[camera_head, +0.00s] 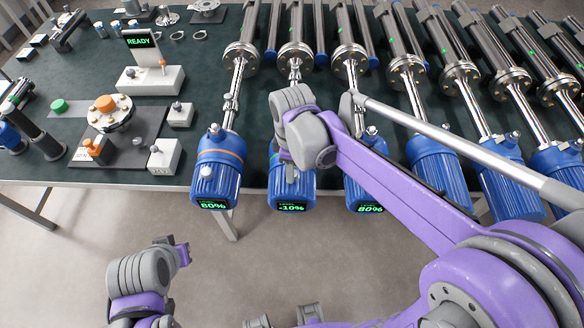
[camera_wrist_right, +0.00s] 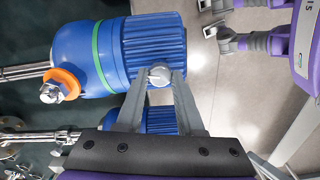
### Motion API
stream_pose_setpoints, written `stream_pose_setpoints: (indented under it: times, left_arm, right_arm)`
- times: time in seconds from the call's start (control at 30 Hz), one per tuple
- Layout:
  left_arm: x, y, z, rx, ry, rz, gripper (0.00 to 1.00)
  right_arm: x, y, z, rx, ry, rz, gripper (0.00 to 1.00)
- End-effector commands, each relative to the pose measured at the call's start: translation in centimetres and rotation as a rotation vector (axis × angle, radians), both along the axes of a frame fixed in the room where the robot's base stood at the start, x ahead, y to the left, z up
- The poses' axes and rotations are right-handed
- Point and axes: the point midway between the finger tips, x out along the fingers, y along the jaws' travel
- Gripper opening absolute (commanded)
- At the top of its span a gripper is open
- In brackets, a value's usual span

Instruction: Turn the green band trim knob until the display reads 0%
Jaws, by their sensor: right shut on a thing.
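The green band trim actuator is a blue ribbed motor (camera_wrist_right: 150,45) with a green band (camera_wrist_right: 101,55) around it in the wrist view. Its light grey trim knob (camera_wrist_right: 159,74) sits between the fingertips of my right gripper (camera_wrist_right: 158,78), which is shut on it. In the head view this motor (camera_head: 292,190) is the second from the left, partly covered by my right wrist. Its display (camera_head: 291,207) reads -10%. My left gripper (camera_wrist_right: 212,18) shows at the upper right of the wrist view, away from the motors, its fingers apart and empty.
An orange-banded motor (camera_head: 218,165) on the left reads 80%. The motor (camera_head: 366,185) on the right also reads 80%. More blue motors stand farther right. A READY display (camera_head: 139,40) and small fixtures stand on the dark table at left. Open floor lies in front.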

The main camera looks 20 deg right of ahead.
Motion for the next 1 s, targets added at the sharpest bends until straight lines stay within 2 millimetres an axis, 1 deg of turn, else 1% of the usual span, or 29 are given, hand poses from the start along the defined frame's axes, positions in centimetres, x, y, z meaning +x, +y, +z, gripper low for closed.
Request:
stream_pose_setpoints:
  times: [0.6,0.8,1.0]
  left_arm:
    - [-0.4,0.0,-1.2,0.0,0.008,0.0,0.0]
    - [-0.5,0.0,-1.3,0.0,0.009,0.0,0.0]
    - [-0.5,0.0,-1.4,0.0,0.01,0.0,0.0]
  right_arm:
    - [0.0,0.0,0.0,-0.001,0.001,-0.563,0.0]
    - [0.0,0.0,0.0,-0.001,0.001,-0.7,0.0]
    - [0.0,0.0,0.0,-0.001,0.001,-0.79,0.0]
